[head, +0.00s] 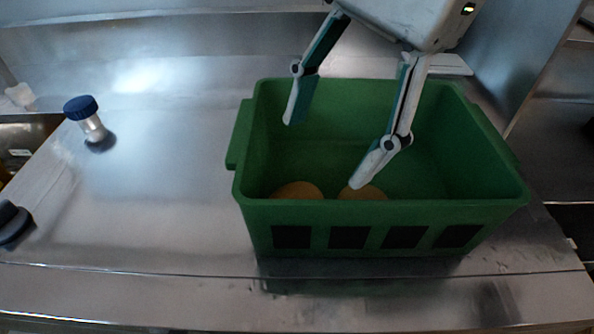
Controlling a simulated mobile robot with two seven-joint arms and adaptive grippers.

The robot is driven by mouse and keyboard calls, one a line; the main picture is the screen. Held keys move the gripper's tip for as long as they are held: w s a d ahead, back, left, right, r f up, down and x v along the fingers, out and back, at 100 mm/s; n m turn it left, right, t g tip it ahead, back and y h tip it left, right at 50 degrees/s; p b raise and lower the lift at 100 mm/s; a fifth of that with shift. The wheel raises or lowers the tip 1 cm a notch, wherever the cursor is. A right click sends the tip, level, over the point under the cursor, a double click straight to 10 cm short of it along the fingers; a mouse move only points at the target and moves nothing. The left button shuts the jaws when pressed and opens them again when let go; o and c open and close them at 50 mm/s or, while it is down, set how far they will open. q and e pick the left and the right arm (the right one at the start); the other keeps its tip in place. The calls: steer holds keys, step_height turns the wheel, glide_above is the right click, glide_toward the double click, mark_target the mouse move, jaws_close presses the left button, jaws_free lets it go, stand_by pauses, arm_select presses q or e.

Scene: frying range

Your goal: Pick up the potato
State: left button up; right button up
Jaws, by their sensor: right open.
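Two tan, rounded items that look like potatoes lie inside the green crate (380,214), against its near wall. The left potato (298,190) and the right potato (362,193) are partly hidden by the crate's near rim. My right gripper (330,147) comes down from the top of the head view with its two fingers spread wide over the crate. It is open and empty. One fingertip overlaps the upper edge of the right potato in the picture; I cannot tell whether they touch. My left gripper is not in view.
The crate stands on a steel counter (170,210) near its front edge. A small shaker with a blue cap (82,107) stands at the left. A dark round object (12,222) is at the left edge. The counter between shaker and crate is clear.

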mark_target(300, 195)
steer(key=x, duration=0.2)
steer(key=b+x, duration=0.1)
steer(key=w+x, duration=0.1)
steer(key=x, duration=0.1)
steer(key=shift+d+f, duration=0.25)
steer(key=shift+f, duration=0.2)
steer(key=shift+a+f+g+b, duration=0.2)
steer(key=shift+f+g+b, duration=0.1)
steer(key=shift+f+b, duration=0.15)
steer(key=shift+s+a+f+b, duration=0.25)
steer(key=shift+a+f, duration=0.1)
steer(key=shift+f, duration=0.25)
steer(key=shift+s+a+f+b, duration=0.1)
steer(key=shift+a+f+b, duration=0.2)
steer(key=shift+f, duration=0.3)
steer(key=shift+x, duration=0.75)
steer(key=c, duration=1.1)
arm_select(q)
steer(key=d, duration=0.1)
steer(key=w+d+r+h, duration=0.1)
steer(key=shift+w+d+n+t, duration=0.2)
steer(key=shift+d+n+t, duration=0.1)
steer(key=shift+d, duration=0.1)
arm_select(e)
steer(key=shift+c, duration=0.8)
